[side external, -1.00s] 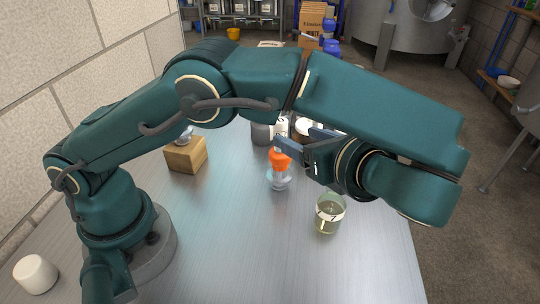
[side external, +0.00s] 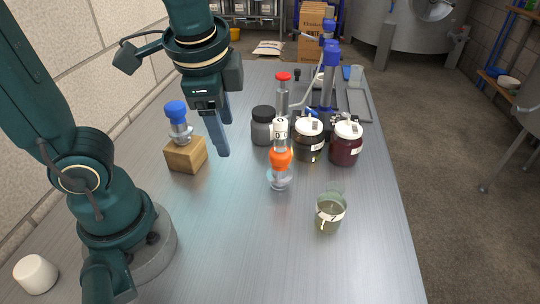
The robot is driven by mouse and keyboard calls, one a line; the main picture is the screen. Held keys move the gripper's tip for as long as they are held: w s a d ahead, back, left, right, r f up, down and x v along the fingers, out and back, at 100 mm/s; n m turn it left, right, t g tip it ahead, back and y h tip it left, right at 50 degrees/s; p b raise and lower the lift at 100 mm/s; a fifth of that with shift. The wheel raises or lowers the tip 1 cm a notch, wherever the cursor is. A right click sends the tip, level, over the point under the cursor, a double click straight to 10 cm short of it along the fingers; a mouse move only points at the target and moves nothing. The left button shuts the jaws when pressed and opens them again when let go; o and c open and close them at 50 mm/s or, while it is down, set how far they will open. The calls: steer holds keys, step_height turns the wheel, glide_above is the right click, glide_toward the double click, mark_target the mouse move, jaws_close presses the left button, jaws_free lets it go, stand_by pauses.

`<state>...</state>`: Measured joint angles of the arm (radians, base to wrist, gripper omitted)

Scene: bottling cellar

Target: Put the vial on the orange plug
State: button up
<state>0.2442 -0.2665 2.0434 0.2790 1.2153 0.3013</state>
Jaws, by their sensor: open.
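The orange plug (side external: 280,158) sits in a clear glass piece with a round foot on the metal table. A small clear vial with a white label (side external: 280,131) stands upright directly above the plug and appears to rest on it. My gripper (side external: 223,138) is left of the vial, pointing down. Its blue-grey fingers are apart, with nothing between them. It is clear of the vial and plug.
A wooden block (side external: 186,156) bears a blue-topped glass piece (side external: 178,120) left of my gripper. A grey jar (side external: 263,128), a red-topped tube (side external: 283,93), a dark jar (side external: 308,143) and a red jar (side external: 346,147) stand behind. A glass beaker (side external: 330,210) is front right. The front middle is free.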

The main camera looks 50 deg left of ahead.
steer(key=s+n+t+h, duration=0.1)
steer(key=n, duration=0.1)
steer(key=s+n+t, duration=0.1)
steer(key=n, duration=0.1)
steer(key=d+f+n+t+h, duration=0.1)
steer(key=n, duration=0.2)
steer(key=shift+s+h, duration=0.3)
steer(key=shift+s, duration=0.1)
stand_by(0.6)
